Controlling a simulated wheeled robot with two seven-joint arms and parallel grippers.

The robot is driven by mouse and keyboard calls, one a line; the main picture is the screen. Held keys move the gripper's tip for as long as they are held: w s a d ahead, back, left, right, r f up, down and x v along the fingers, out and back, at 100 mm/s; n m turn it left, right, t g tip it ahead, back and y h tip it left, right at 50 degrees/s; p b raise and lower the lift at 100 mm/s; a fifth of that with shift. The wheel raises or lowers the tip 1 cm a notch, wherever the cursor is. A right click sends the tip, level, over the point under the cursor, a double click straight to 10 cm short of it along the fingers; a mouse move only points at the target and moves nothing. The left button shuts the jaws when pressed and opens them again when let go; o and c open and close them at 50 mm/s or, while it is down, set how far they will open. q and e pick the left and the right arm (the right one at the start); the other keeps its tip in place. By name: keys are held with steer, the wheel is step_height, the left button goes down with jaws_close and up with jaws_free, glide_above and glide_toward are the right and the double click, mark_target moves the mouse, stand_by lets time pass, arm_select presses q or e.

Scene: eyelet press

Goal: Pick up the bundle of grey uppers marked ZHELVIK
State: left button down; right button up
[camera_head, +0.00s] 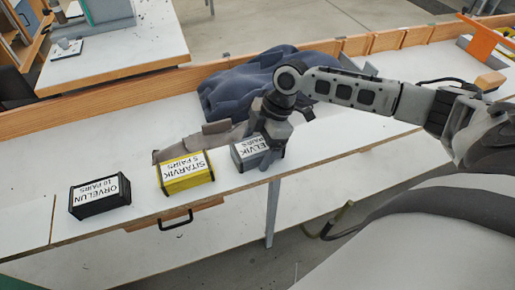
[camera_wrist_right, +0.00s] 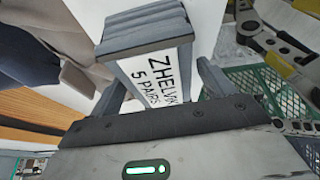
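The grey bundle marked ZHELVIK (camera_head: 246,157) lies on the white bench near its front edge, at the right end of a row of bundles. In the head view my right gripper (camera_head: 267,150) is over it from above and hides part of it; only the end of the label shows. In the right wrist view the ZHELVIK 5 PAIRS label (camera_wrist_right: 155,76) faces the camera. The fingers of the right gripper (camera_wrist_right: 160,86) stand on both sides of the bundle, with a small gap on the right, so it looks open. My left gripper is not in view.
A yellow SITARVIK bundle (camera_head: 187,179) and a black ORVELUN bundle (camera_head: 99,202) lie to the left. Grey-brown loose pieces (camera_head: 212,138) lie behind, close to the grey bundle. A dark blue cloth heap (camera_head: 235,88) is farther back. A wooden rail (camera_head: 100,108) edges the bench's back.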

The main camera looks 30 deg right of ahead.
steer(key=c, duration=1)
steer(key=shift+o, duration=0.2)
steer(key=shift+r, duration=0.2)
